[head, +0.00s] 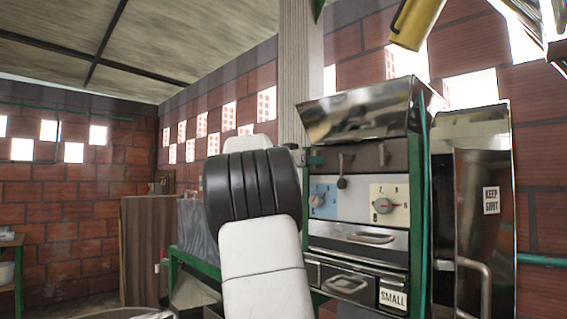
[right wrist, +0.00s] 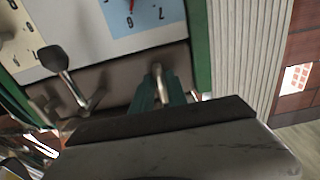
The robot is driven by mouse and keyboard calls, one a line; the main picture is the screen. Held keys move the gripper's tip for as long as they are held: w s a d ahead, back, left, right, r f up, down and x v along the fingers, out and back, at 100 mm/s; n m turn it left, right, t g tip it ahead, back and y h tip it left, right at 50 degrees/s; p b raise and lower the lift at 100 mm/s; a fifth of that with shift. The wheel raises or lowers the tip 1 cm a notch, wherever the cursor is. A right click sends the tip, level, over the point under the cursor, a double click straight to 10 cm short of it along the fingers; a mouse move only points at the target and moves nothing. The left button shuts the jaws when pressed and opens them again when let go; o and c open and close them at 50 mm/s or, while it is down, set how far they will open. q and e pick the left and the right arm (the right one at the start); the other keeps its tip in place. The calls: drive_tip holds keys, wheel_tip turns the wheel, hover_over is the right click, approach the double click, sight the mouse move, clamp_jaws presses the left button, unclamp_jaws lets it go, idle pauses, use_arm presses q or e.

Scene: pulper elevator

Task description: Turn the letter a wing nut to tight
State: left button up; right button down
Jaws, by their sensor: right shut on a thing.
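A machine front (head: 352,195) stands at the centre right of the head view. A small metal wing nut (right wrist: 158,74) sticks out from its dark strip in the right wrist view. I cannot read a letter beside it. My right gripper (right wrist: 168,95) is shut on this wing nut, its teal fingers around the metal piece. In the head view my right gripper (head: 314,160) is small and partly hidden by my own arm, at the upper left of the machine front. The wing nut's exact angle is hard to tell. My left gripper is out of view.
A black-tipped lever (right wrist: 62,72) is beside the wing nut in the wrist view. The machine carries a blue dial panel (head: 322,192) and a cream one (head: 389,191). A drawer marked SMALL (head: 390,297) is below. A green post (head: 414,215) edges the machine.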

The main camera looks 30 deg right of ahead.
drive_tip(key=shift+f, duration=0.15)
drive_tip(key=c, duration=1.4)
unclamp_jaws()
drive_tip(key=shift+o, duration=0.2)
drive_tip(key=v, duration=0.7)
drive_tip(key=shift+a, duration=0.4)
drive_tip(key=shift+s, duration=0.15)
